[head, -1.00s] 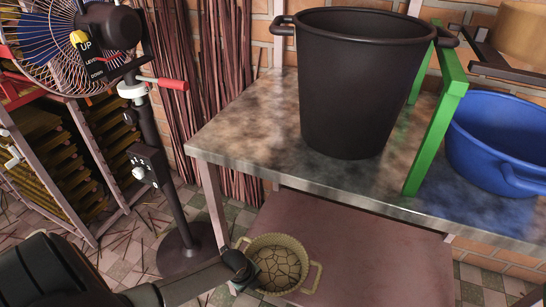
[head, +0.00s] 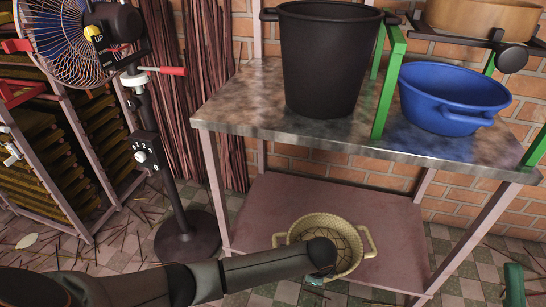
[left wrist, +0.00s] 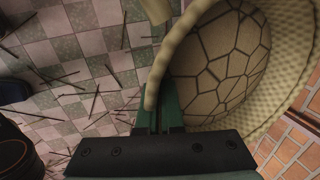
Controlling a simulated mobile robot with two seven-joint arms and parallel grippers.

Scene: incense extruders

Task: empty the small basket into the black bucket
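The small basket (head: 292,232) is pale yellow and woven, with two loop handles; a tan mass with a dark cracked pattern (left wrist: 222,65) fills it. It looks roughly upright, in front of the lower shelf. My left gripper (head: 318,278) is at its near side. A green part, apparently my right gripper (head: 514,286), is cut off at the lower right.
The metal table (head: 235,100) has a lower shelf (head: 265,205). A green frame (head: 385,95) stands right of the bucket, beside a blue basin (head: 450,100). A fan on a stand (head: 175,200) and a rack of sticks (head: 50,165) are at the left.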

